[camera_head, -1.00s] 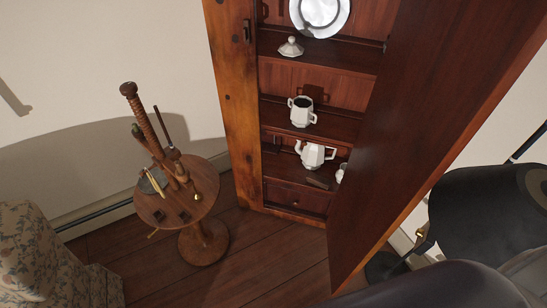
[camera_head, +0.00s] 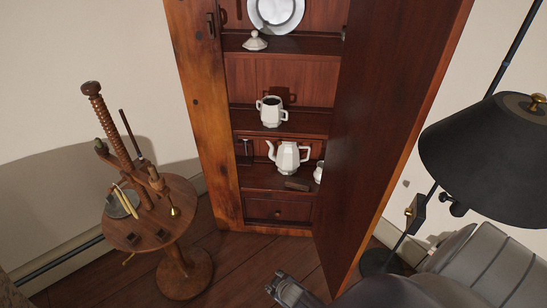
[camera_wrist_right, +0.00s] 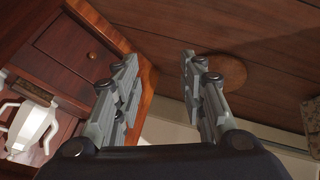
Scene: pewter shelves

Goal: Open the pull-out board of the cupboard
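The wooden cupboard (camera_head: 205,120) stands with its tall door (camera_head: 385,130) swung open to the right. Below its lowest visible shelf is a drawer-like board front (camera_head: 295,212) with a small dark knob (camera_head: 277,214). The front looks flush with the frame. In the right wrist view the board front (camera_wrist_right: 70,60) and knob (camera_wrist_right: 92,55) are at upper left. My right gripper (camera_head: 272,284) is low in front of the cupboard. In its wrist view the fingers (camera_wrist_right: 159,62) are spread and empty, apart from the knob. My left gripper is out of view.
A white teapot (camera_head: 288,157), a handled pot (camera_head: 271,111) and a lid (camera_head: 255,41) stand on the shelves. A round pedestal table (camera_head: 150,215) with tools is left. A black lamp (camera_head: 485,150) is right. Open floor lies between table and cupboard.

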